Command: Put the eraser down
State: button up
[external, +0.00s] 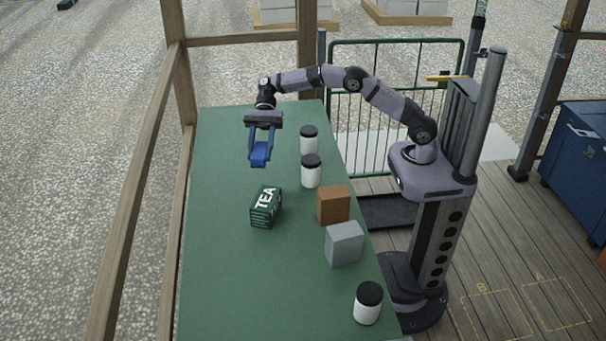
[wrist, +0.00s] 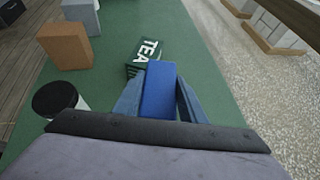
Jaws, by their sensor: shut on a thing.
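The eraser (external: 260,154) is a blue block held between the two fingers of my gripper (external: 261,148). In the external view it hangs over the far part of the green table (external: 215,230), and it looks to be above the surface, though the gap is hard to judge. In the wrist view the eraser (wrist: 159,92) sits between the blue fingers of my gripper (wrist: 159,98), which are shut on it. It covers part of the tea box in that view.
A dark green tea box (external: 265,208) stands nearer on the table. Along the right side are white jars with black lids (external: 309,140) (external: 311,172) (external: 367,303), a brown block (external: 333,205) and a grey block (external: 344,244). The table's left side is clear.

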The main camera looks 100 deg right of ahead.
jog(key=s+a+r+n+g+p, duration=0.15)
jog(key=s+a, duration=0.35)
jog(key=a, duration=0.9)
jog(key=s+a+n+g, duration=0.3)
jog(key=s+a, duration=0.2)
jog(key=a, duration=0.8)
jog(key=s+a+r+n+g+p, duration=0.1)
jog(key=s+a+n+g, duration=0.15)
jog(key=s+a, duration=0.75)
jog(key=m+t, duration=0.9)
send_over(274, 281)
notch_tip(274, 281, down, 3)
jog(key=shift+h, duration=0.3)
jog(key=shift+f+b, duration=0.7)
jog(key=shift+f, duration=4.25)
jog(key=shift+f, duration=0.1)
jog(key=o, duration=1.1)
jog(key=shift+c, duration=0.2)
